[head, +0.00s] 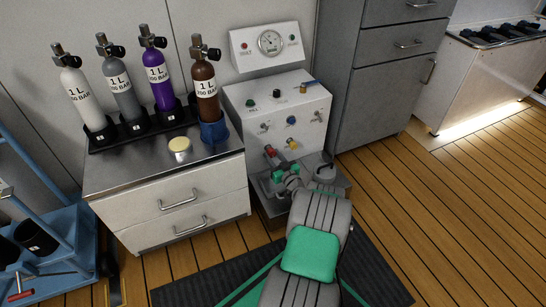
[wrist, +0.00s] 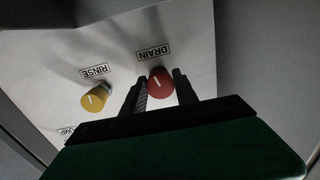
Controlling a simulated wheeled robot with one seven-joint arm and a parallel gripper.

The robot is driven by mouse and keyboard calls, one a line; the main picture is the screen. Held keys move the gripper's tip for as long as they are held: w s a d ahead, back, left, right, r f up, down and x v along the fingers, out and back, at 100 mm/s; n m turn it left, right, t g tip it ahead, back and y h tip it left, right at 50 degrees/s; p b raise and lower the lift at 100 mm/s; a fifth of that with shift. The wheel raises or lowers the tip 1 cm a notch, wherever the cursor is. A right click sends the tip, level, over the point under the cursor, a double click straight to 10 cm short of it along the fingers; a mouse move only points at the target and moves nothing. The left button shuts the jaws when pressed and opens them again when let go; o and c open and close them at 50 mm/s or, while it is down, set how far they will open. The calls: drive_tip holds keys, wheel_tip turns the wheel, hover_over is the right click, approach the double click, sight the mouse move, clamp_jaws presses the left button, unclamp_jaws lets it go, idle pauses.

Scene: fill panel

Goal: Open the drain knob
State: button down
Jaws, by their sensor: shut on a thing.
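The red drain knob (wrist: 160,84) sits beside the DRAIN label (wrist: 153,51) on the white panel in the wrist view. It has a short white mark on its face. My gripper (wrist: 161,88) has one dark finger on each side of the red knob and is shut on it. In the head view the red knob (head: 269,150) is low on the front of the white panel (head: 262,112). My gripper (head: 274,160) reaches it there from the front, and its fingers are hard to make out.
A blue knob (head: 291,120) and small valves are higher on the panel. Gas bottles (head: 205,85) stand on the cabinet to the left. Wooden floor lies open to the right.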

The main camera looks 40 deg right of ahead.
drive_tip(key=shift+d, duration=0.15)
drive_tip(key=c, duration=1.1)
unclamp_jaws()
drive_tip(key=shift+s, duration=0.1)
drive_tip(key=shift+o, duration=0.7)
drive_tip(key=p+v, duration=0.3)
drive_tip(key=v, duration=0.4)
drive_tip(key=shift+s+a, duration=0.2)
drive_tip(key=shift+s, duration=0.1)
drive_tip(key=shift+s, duration=0.1)
